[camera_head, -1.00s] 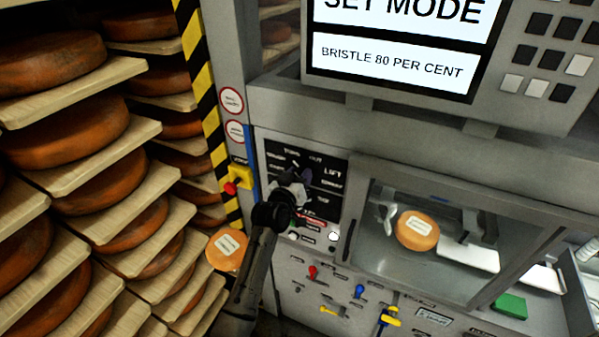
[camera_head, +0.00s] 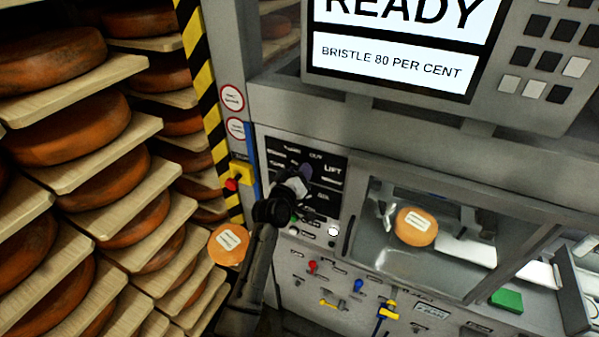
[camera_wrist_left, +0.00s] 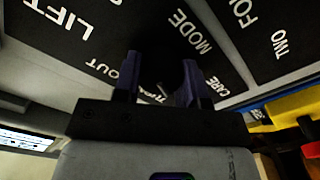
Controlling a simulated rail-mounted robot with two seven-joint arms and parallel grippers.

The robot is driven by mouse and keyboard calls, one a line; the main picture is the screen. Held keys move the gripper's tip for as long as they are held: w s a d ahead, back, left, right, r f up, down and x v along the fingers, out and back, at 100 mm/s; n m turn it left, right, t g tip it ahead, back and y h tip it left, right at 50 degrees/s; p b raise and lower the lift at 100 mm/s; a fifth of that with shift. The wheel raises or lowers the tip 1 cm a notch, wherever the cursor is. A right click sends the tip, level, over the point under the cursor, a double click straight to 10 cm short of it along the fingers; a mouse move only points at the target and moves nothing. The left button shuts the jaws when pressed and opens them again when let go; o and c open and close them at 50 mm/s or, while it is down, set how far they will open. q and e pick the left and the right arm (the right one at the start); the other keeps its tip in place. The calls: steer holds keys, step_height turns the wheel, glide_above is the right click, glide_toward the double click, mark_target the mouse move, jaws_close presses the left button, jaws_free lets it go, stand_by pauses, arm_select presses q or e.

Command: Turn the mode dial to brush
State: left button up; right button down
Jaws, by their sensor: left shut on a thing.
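My left gripper (camera_head: 300,178) is at the black control panel (camera_head: 334,160) on the machine front. In the left wrist view my two purple-grey fingers (camera_wrist_left: 158,88) are shut on the dark mode dial (camera_wrist_left: 160,62), beside the printed word MODE. Words around the dial include OUT and CARE; LIFT is further left. The dial's pointer is hidden, so I cannot tell its exact setting. In the head view my gripper covers the dial. The screen (camera_head: 400,50) reads READY and BRISTLE 80 PER CENT. My right gripper is not in view.
Shelves of orange cheese wheels (camera_head: 88,120) stand close on the left. A red knob on a yellow box (camera_head: 238,175) is left of the panel. A cheese wheel (camera_head: 415,227) sits behind the machine's window. Coloured levers (camera_head: 358,286) line the lower front.

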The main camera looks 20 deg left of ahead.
arm_select(q)
steer(key=o, duration=0.9)
steer(key=shift+s, duration=0.1)
steer(key=s+a+b, duration=0.1)
steer(key=s+b, duration=0.1)
steer(key=s, duration=1.1)
steer(key=shift+s, duration=0.3)
